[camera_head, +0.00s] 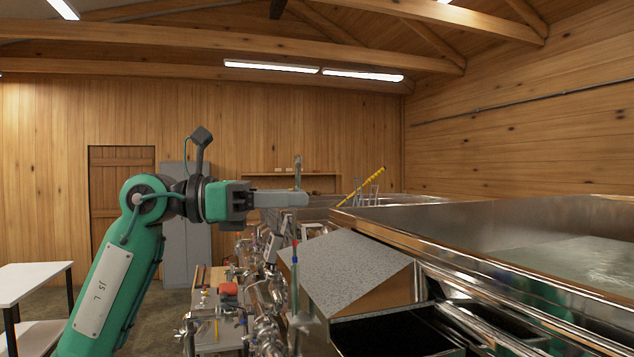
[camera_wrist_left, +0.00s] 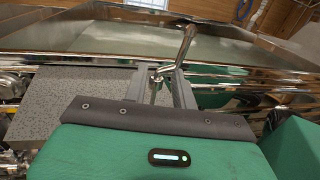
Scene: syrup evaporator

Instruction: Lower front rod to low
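My left gripper (camera_head: 305,199) reaches in from the left, held level, its grey fingers pointing right. A shiny upright metal rod (camera_head: 297,172) rises at its fingertips in the head view. In the left wrist view, the bent rod (camera_wrist_left: 187,42) leans up beyond the two fingers (camera_wrist_left: 166,84), and its lower part shows in the gap between them. The fingers stand apart, with a gap that looks wider than the rod. I cannot tell whether either finger touches it. Which rod is the front one is unclear. My right gripper is out of view.
The large steel pan (camera_head: 480,262) fills the right side, its rim close to the gripper. A speckled grey sloped panel (camera_head: 345,268) lies below the fingers. A thin red-tipped tube (camera_head: 294,268) and several metal fittings (camera_head: 265,325) stand beneath. A white table (camera_head: 32,280) is at left.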

